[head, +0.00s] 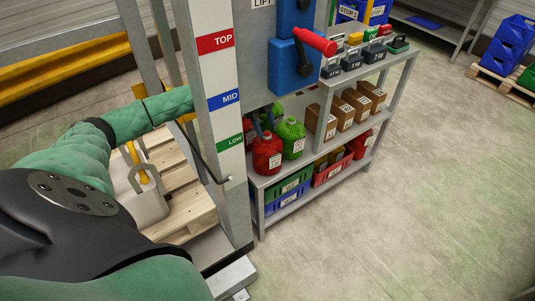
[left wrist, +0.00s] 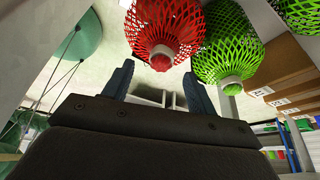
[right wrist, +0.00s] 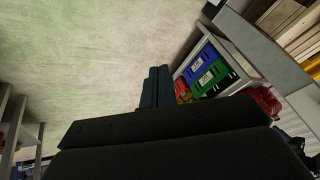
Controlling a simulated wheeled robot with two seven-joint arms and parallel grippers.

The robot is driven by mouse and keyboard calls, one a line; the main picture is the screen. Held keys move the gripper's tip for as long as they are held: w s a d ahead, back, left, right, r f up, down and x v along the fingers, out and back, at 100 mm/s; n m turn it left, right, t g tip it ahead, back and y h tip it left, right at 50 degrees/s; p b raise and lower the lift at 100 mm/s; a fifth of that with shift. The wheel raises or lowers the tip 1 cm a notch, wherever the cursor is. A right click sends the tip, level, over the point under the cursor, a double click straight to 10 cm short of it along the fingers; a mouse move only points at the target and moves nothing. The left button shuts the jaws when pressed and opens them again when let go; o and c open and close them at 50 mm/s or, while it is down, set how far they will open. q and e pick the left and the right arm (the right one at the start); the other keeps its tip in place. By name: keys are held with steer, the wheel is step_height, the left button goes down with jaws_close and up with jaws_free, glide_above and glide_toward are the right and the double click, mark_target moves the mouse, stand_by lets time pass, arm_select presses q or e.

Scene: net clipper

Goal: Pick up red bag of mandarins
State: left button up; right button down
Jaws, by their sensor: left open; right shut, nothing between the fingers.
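The red net bag of mandarins (head: 267,155) stands on the middle shelf of the grey rack, beside a green net bag (head: 291,140). In the left wrist view the red bag (left wrist: 172,25) is just beyond my open left gripper (left wrist: 159,70). Its red knotted end points toward the gap between the fingertips, with no grip on it. In the head view my left gripper (head: 264,122) is at the top of the red bag, partly hidden by the post and bag. My right gripper (right wrist: 158,68) is shut and empty, and out of the head view.
A tall post (head: 220,110) with TOP, MID and LOW labels stands between my left arm and the rack. Cardboard boxes (head: 342,112) share the shelf to the right. Crates (head: 288,188) fill the shelf below. The floor (head: 440,190) on the right is clear.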

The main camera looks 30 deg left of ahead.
mark_target(266, 131)
arm_select(q)
steer(key=shift+x, duration=1.5)
steer(key=shift+s, duration=0.1)
jaws_close()
